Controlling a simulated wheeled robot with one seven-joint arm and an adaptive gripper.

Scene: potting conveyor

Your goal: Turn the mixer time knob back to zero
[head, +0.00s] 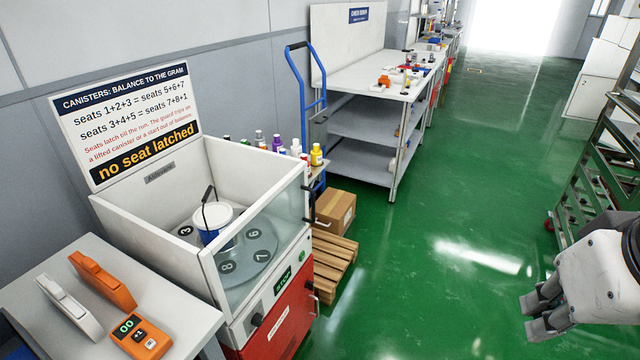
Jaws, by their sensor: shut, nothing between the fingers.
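The mixer (270,335) stands at lower left, with a white open-topped housing, a clear front guard and a red lower body. On its front panel a small dark knob (257,320) sits left of a green-lit display (283,280). The knob's pointer and scale are too small to read, and I cannot tell which setting it is on. Inside the housing, a white and blue canister (213,222) with a dark handle stands on the numbered turntable (250,262). My gripper (530,314) is at the far right, shut and empty, far from the mixer and touching nothing.
A side table (180,285) at lower left holds orange and grey handheld devices. A sign (130,120) reads "no seat latched". A cardboard box (335,210), a pallet (333,262) and a blue trolley (297,90) stand beyond the mixer. Green floor (440,240) between mixer and gripper is clear.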

